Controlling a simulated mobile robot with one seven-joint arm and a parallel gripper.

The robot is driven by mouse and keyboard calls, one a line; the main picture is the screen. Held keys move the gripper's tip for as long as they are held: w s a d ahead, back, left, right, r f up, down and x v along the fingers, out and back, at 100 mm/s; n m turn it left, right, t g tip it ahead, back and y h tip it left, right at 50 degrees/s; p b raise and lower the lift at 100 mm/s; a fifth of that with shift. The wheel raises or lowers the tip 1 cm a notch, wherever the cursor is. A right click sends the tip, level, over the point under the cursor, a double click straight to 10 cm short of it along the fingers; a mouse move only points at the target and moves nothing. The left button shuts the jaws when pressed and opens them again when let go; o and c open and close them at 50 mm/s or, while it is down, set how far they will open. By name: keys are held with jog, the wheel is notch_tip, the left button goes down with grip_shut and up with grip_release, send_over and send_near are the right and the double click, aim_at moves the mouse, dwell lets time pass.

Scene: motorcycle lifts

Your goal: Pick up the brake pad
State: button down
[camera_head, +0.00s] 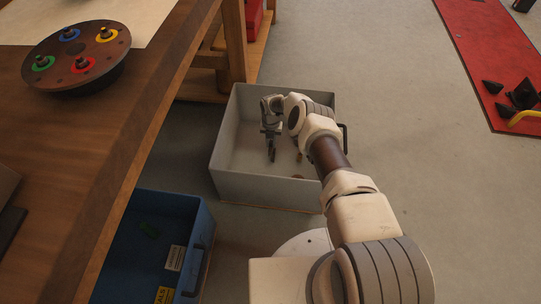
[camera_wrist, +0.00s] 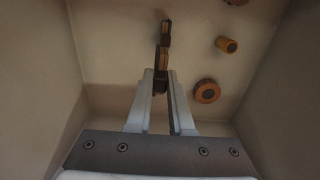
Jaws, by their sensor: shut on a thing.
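My gripper (camera_head: 271,137) reaches down into a light grey bin (camera_head: 265,188) on the floor. In the wrist view my gripper (camera_wrist: 161,77) is shut on a thin, dark brown piece, which looks like the brake pad (camera_wrist: 165,42). The piece stands edge-on between the fingertips and sticks out beyond them. In the head view the brake pad is small and hard to tell from the dark fingers. I cannot tell whether it touches the bin floor.
An orange-brown round piece (camera_wrist: 206,91) and a small yellowish cylinder (camera_wrist: 226,44) lie in the bin. Bin walls stand close around my gripper. A blue bin (camera_head: 150,240) and a wooden table (camera_head: 110,120) are to the left.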

jog(key=shift+w+r, duration=0.2)
jog(key=shift+w, duration=0.25)
jog(key=shift+w+r, duration=0.2)
jog(key=shift+w, duration=0.25)
jog(key=shift+w+r, duration=0.25)
jog(key=shift+d+r, duration=0.1)
jog(key=shift+r, duration=0.05)
